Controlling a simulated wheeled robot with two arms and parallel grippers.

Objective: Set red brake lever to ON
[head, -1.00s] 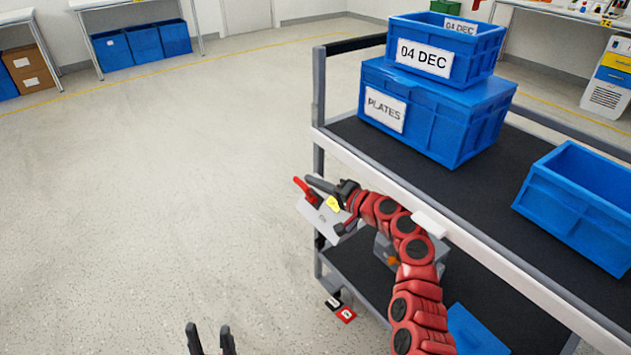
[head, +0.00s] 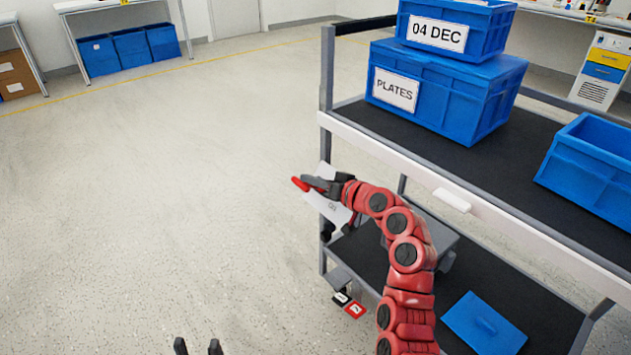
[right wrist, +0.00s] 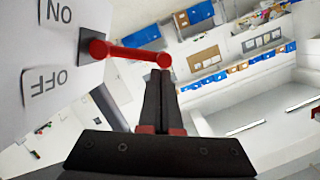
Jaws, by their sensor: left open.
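The red brake lever (right wrist: 130,53) shows in the right wrist view, its arm running right from a dark mount on a pale panel (right wrist: 30,50) to a round end. The ON label (right wrist: 58,12) and OFF label (right wrist: 47,82) appear upside down, one above the other. My right gripper (right wrist: 162,74) looks shut, its fingertips at the lever's round end; I cannot tell whether they grip it. In the head view, the lever's red tip (head: 299,184) shows just left of my right gripper (head: 318,185). My left gripper (head: 198,346) is open and empty at the bottom edge.
The panel is at the near left end of a grey cart (head: 400,150). Its top shelf holds blue crates (head: 440,90). A blue lid (head: 484,322) lies on the lower shelf. The floor to the left is clear.

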